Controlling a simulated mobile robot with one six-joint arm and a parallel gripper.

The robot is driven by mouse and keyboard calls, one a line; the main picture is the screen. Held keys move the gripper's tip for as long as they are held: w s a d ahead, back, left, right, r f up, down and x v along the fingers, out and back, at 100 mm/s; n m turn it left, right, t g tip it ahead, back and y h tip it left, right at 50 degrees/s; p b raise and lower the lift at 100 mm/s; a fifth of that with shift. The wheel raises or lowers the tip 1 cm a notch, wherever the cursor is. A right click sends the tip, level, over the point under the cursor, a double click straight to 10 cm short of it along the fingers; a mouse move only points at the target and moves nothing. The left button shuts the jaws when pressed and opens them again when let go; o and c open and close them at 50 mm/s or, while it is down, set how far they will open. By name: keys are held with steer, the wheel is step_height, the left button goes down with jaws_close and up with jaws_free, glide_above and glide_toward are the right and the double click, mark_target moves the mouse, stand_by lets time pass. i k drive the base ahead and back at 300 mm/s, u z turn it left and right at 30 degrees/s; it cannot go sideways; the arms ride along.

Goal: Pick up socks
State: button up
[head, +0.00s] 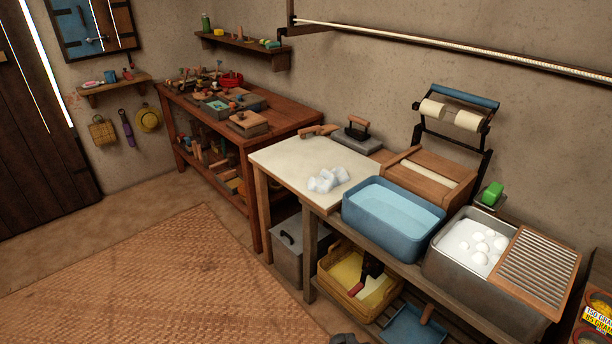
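A small heap of crumpled white pieces (328,180), which look like the socks, lies on the pale top of the ironing table (290,160). The heap is near the table's front right edge, just left of the blue basin. Its pieces overlap, so I cannot tell them apart clearly. My gripper is not clearly in view. A small dark shape is cut off at the bottom edge of the picture, and I cannot tell what it is.
A blue water basin (392,217) and a metal tub (468,255) with suds and a washboard (543,268) stand to the right. An iron (357,130) is behind. A cluttered wooden workbench (290,118) is at the back left. The woven mat (150,285) is clear.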

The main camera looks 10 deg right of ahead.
mark_target(323, 184)
steer(key=u, duration=0.5)
steer(key=i, duration=0.5)
steer(key=u, duration=0.7)
steer(key=i, duration=0.75)
steer(key=u, duration=0.4)
